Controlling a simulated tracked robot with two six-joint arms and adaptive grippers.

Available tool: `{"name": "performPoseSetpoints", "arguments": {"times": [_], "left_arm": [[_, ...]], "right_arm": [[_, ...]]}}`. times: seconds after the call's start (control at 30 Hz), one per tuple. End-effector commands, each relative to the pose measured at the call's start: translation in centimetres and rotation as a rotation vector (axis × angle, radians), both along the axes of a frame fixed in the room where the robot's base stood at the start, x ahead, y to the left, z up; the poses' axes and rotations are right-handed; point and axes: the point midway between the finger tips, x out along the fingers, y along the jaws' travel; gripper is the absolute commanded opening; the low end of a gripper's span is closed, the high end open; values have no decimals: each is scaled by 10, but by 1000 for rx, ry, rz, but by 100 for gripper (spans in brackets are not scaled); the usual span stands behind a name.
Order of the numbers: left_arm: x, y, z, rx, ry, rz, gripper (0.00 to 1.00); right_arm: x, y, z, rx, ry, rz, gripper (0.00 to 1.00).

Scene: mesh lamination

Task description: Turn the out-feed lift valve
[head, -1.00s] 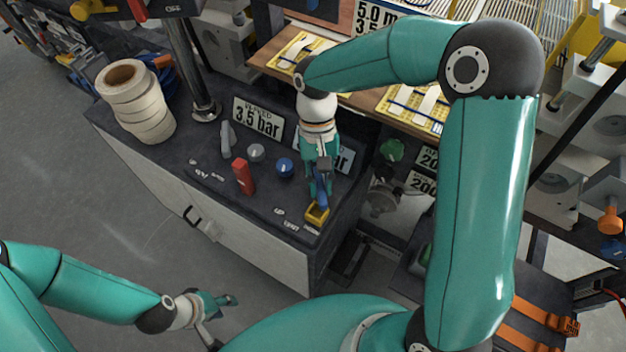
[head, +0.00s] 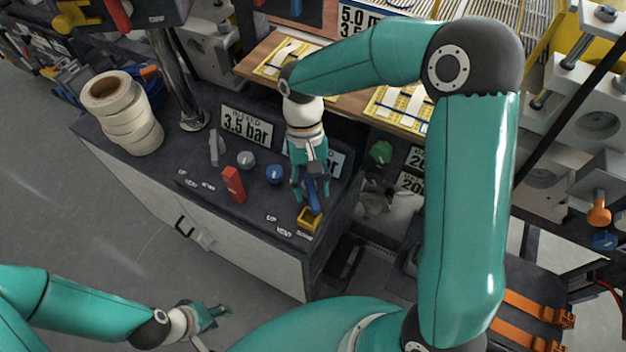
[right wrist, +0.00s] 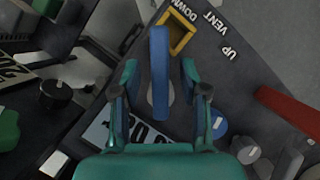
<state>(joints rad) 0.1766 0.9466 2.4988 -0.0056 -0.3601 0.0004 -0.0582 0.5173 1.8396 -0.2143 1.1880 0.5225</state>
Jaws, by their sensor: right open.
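The valve has a blue lever (head: 314,194) (right wrist: 160,75) on the dark console top. The lever's far end lies at a yellow square frame (head: 310,220) (right wrist: 181,30) beside the DOWN label; VENT and UP labels follow along the edge. My right gripper (head: 311,191) (right wrist: 160,74) is open, pointing down over the valve. In the right wrist view its fingers stand on either side of the lever, with gaps visible on both sides. My left gripper (head: 217,312) hangs low in front of the cabinet, away from the console; its finger opening is too small to judge.
A red lever (head: 232,185) (right wrist: 287,105), a blue knob (head: 275,174) (right wrist: 218,125), a grey knob (head: 246,160) and a grey lever (head: 214,149) stand left of the valve. Tape rolls (head: 128,115) stack at the console's left. A pressure sign (head: 246,126) stands behind.

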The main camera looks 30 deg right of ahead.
Motion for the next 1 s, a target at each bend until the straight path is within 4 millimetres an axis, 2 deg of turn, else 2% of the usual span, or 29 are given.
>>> {"name": "performPoseSetpoints", "arguments": {"times": [0.13, 0.27, 0.7, 0.83, 1.0], "left_arm": [[0, 0, 1, 0, 0, 0, 40], [0, 0, 1, 0, 0, 0, 40], [0, 0, 0, 0, 0, 0, 40], [0, 0, 0, 0, 0, 0, 40], [0, 0, 0, 0, 0, 0, 40]], "right_arm": [[2, 0, 5, 0, 0, -1, 44], [9, -2, 19, 1, -3, -2, 44], [41, -10, 94, 0, -3, 1, 44], [45, -12, 106, 0, -1, 1, 44], [46, -12, 110, 0, 0, 1, 44]]}}
